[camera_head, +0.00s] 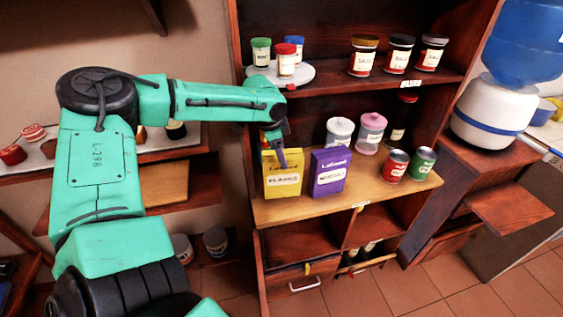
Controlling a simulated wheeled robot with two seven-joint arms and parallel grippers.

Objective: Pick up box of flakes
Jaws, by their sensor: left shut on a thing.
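The box of flakes is a yellow box (283,183) with a white label. It stands upright at the left end of the cabinet's middle wooden shelf. My left arm reaches in from the left, and my left gripper (275,150) is at the top of the yellow box. The gripper is shut on the box's upper part; a finger shows over its front face. The box appears to be on or just over the shelf; I cannot tell if it is lifted. My right gripper is not in view.
A purple box (329,172) stands close to the right of the yellow box. White (340,132) and pink (370,132) jars stand behind. Red (395,165) and green (421,163) cans are further right. An upper shelf (330,85) with several jars is above. A blue-topped water dispenser (494,117) is at right.

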